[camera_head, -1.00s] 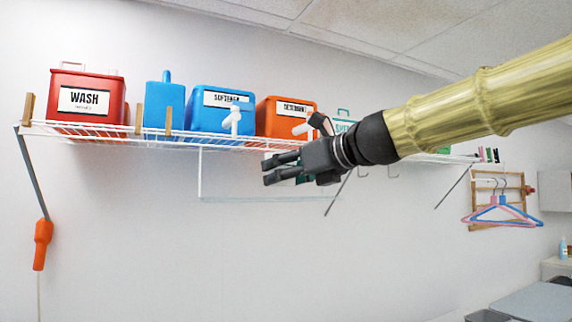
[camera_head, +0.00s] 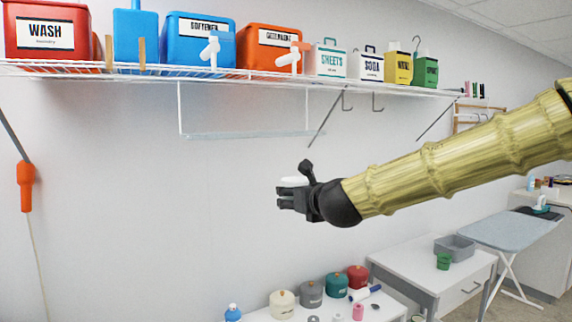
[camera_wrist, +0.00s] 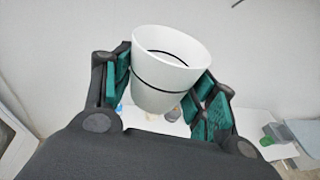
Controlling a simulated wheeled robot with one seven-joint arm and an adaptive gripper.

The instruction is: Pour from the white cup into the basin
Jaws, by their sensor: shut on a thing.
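The white cup (camera_wrist: 165,72) shows in the wrist view between the green-padded fingers of my gripper (camera_wrist: 165,85), which is shut on its sides. It has a dark band, and its open rim is at the top; its contents are not clear. In the head view, a small white part of the cup (camera_head: 293,182) shows at my gripper (camera_head: 290,194), held in the air before the wall. The grey basin (camera_head: 456,247) stands on a white table at the lower right, lower than and apart from my gripper.
A wire shelf (camera_head: 150,72) with colored bins runs above my gripper. A green cup (camera_head: 443,261) stands by the basin. A low white surface (camera_head: 335,305) holds several lidded pots. An ironing board (camera_head: 515,228) is at the right. The space around my gripper is clear.

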